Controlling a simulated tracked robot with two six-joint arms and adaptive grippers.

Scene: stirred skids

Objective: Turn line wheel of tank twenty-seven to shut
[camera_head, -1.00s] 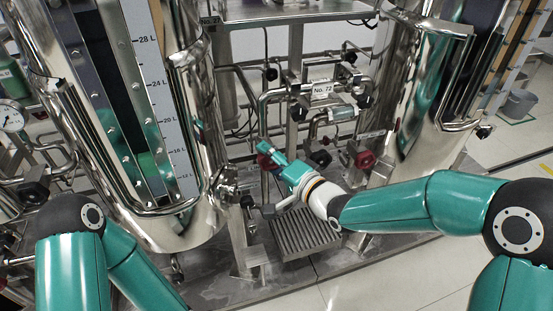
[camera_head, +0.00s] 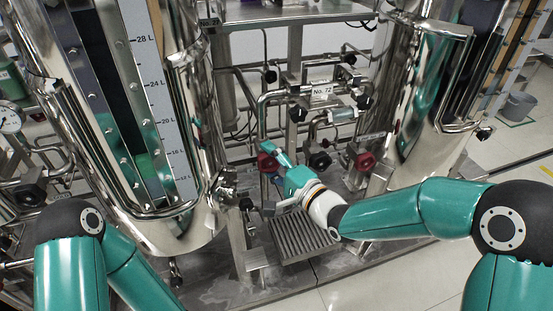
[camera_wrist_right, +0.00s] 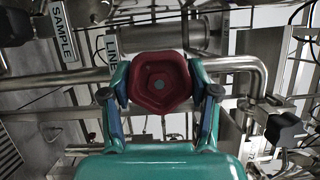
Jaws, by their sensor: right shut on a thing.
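A dark red handwheel (camera_wrist_right: 160,83) sits between the two fingers of my right gripper (camera_wrist_right: 160,92) in the right wrist view. The fingers close on its rim from both sides. A plate reading "LINE" (camera_wrist_right: 111,52) is beside it, and a "SAMPLE" plate (camera_wrist_right: 63,30) is farther left. In the head view the red wheel (camera_head: 266,161) shows just left of my right gripper (camera_head: 277,157), partly covered by it. A plate on the pipework reads "No. 72" (camera_head: 321,92). My left arm shows at the lower left, but its gripper is out of view.
A second red wheel (camera_head: 365,161) and a black knob (camera_head: 320,160) are to the right on the same pipework. Steel tanks stand left (camera_head: 190,225) and right (camera_head: 405,165). A floor grating (camera_head: 300,238) lies below my right wrist.

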